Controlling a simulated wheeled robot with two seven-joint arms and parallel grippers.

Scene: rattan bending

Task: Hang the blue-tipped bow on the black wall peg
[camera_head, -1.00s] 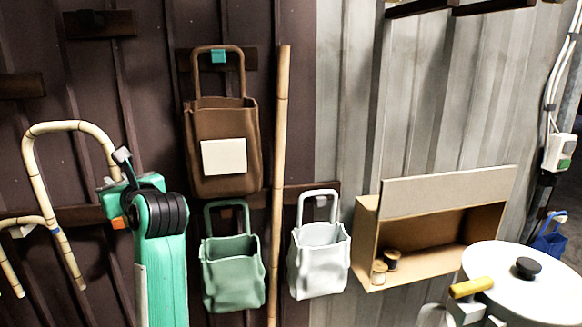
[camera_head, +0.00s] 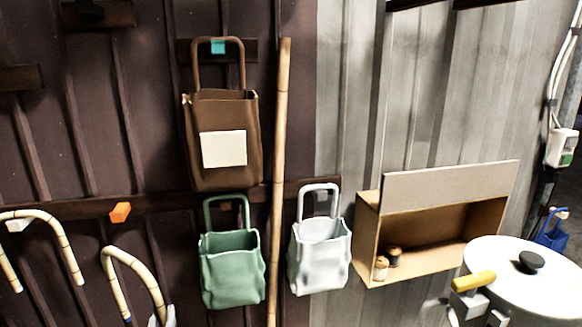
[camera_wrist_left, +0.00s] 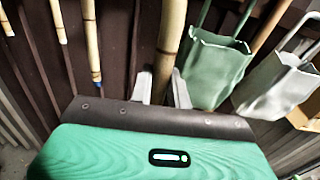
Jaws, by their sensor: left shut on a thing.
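The blue-tipped bow (camera_head: 135,266) is a bent, jointed cane arch, low at the left of the head view. My left gripper (camera_head: 162,318), at the bottom edge, is shut on its right leg. In the left wrist view the fingers (camera_wrist_left: 162,90) close around the thick cane leg (camera_wrist_left: 171,40). The bow's other leg, with its blue tip (camera_wrist_left: 97,82), hangs free to the left. The black wall peg (camera_head: 90,9) is on a dark board at the top left, well above the bow. My right gripper is not in view.
Another cane bow (camera_head: 62,238) hangs at a white peg (camera_head: 18,226) on the left. An orange peg (camera_head: 120,212) is bare.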

